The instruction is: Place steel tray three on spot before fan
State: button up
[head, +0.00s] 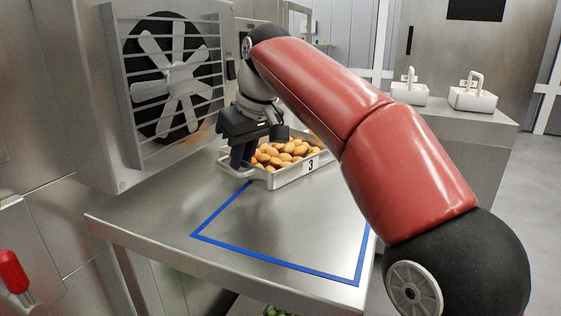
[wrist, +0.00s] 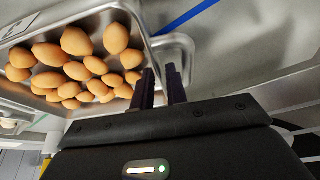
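Steel tray three (head: 290,179) is a shallow metal tray with a "3" label on its front, filled with brown, egg-shaped pieces (head: 283,153). It sits at the far part of the steel table, by the far end of the blue outline (head: 275,264). The area inside the outline looks bare. The fan (head: 175,80) stands behind a grille at the left. My gripper (head: 246,160) points down at the tray's left end. In the wrist view, its two dark fingers (wrist: 161,85) are a little apart beside the tray's loop handle (wrist: 178,42); whether they pinch it is unclear.
The steel table (head: 150,222) has free room in its near part. My red arm crosses over its right side. Two white containers with handles (head: 473,95) stand on a grey counter at the back right. A red-handled item (head: 12,270) is at the lower left.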

jog(key=shift+w+a+f, duration=0.15)
jog(key=shift+w+f, duration=0.05)
jog(key=shift+f, duration=0.45)
grip_shut()
jog(key=shift+r, duration=0.2)
jog(key=shift+d+r, duration=0.2)
jog(key=shift+r, duration=0.35)
notch_tip(320, 180, up, 6)
jog(key=p, duration=0.3)
jog(key=shift+f, duration=0.2)
jog(key=s+d+b, duration=0.2)
jog(key=s+d, duration=0.1)
jog(key=d, duration=0.6)
jog(key=s+d+b, duration=0.1)
jog(key=s+d, duration=0.3)
jog(key=d, duration=0.5)
jog(key=shift+s+b, duration=0.3)
jog(key=shift+b, duration=0.05)
